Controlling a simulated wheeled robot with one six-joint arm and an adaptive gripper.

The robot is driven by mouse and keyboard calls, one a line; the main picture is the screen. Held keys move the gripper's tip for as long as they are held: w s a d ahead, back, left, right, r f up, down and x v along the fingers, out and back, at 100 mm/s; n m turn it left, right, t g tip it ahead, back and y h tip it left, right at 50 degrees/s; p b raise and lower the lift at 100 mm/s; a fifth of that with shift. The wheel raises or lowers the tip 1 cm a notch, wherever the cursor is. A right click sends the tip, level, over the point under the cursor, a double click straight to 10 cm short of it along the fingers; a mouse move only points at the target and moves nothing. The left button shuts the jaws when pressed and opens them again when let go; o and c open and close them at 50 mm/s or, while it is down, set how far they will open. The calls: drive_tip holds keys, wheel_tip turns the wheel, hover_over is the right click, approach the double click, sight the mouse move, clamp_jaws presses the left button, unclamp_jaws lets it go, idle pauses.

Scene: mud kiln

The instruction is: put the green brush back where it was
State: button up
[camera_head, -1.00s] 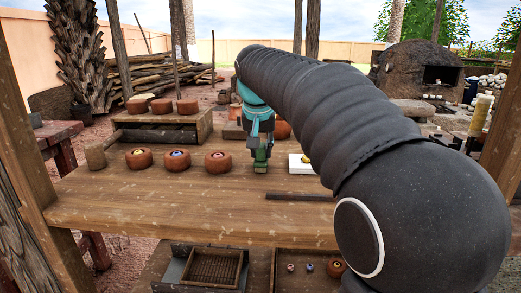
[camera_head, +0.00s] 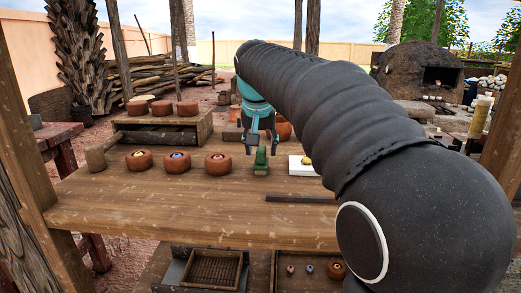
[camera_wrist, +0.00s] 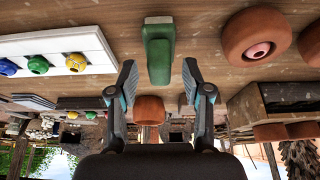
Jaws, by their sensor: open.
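The green brush (camera_head: 261,160) rests on the wooden table between the row of clay bowls and the white block. In the wrist view, which looks upside down, the green brush (camera_wrist: 159,55) lies just beyond the fingertips, centred on the gap, with a pale part at its far end. My gripper (camera_head: 261,146) is open above and behind the brush in the head view. In the wrist view my gripper (camera_wrist: 159,76) has both fingers spread wide with nothing between the tips.
Clay bowls with coloured balls (camera_head: 179,162) stand left of the brush. The white block (camera_head: 301,167) with a yellow ball is close on its right. A dark rod (camera_head: 300,198) lies in front. A low wooden shelf (camera_head: 160,130) stands behind the bowls. The table's front left is clear.

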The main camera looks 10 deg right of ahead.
drive_tip(key=p+v, duration=0.1)
drive_tip(key=v, duration=0.9)
drive_tip(key=shift+r, duration=0.3)
drive_tip(key=shift+s, duration=0.1)
